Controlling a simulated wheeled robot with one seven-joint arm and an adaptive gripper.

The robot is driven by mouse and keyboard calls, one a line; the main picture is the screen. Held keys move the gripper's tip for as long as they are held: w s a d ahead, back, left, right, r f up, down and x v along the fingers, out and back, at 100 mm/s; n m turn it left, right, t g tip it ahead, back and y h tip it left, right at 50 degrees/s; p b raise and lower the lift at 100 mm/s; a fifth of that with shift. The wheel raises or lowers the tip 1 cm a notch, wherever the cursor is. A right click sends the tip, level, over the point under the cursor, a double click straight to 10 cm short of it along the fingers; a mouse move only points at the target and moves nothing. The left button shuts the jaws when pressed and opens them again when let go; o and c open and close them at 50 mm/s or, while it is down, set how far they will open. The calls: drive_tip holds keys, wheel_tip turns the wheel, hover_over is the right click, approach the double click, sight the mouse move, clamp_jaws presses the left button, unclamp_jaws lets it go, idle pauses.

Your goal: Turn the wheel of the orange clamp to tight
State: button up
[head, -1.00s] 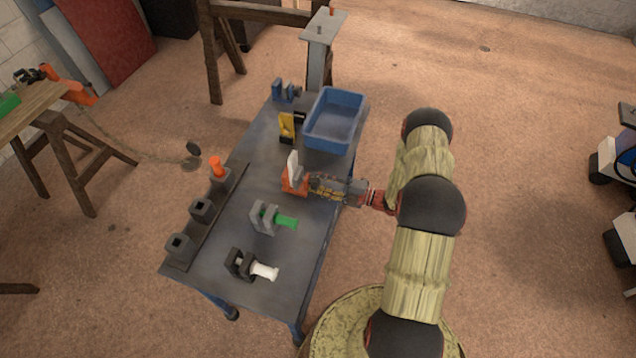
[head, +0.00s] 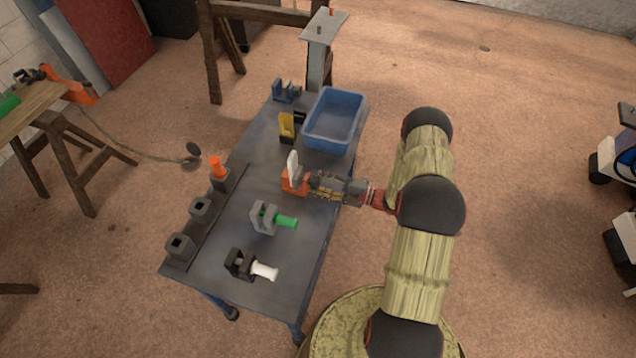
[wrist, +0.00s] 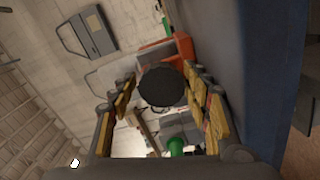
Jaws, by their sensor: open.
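The orange clamp (head: 293,186) stands on the bench by the middle, with a pale upright plate (head: 292,163) at its jaw. In the wrist view the orange body (wrist: 181,48) lies beyond a dark round wheel (wrist: 162,86). My gripper (head: 314,186) reaches in from the right, close to the clamp. Its yellow-padded fingers are open on both sides of the wheel. A gap shows on the left of the wheel; on the right I cannot tell whether a finger touches it. The head view hides the wheel behind my fingers.
A grey clamp with a green handle (head: 286,222) and a black clamp with a white handle (head: 264,270) stand nearer on the bench (head: 215,270). A blue bin (head: 334,120) and a yellow clamp (head: 286,127) are farther back. A row of sockets (head: 200,208) lines the left edge.

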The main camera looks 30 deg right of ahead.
drive_tip(key=shift+s+a+f, duration=0.1)
drive_tip(key=shift+s+f, duration=0.05)
drive_tip(key=shift+f, duration=0.1)
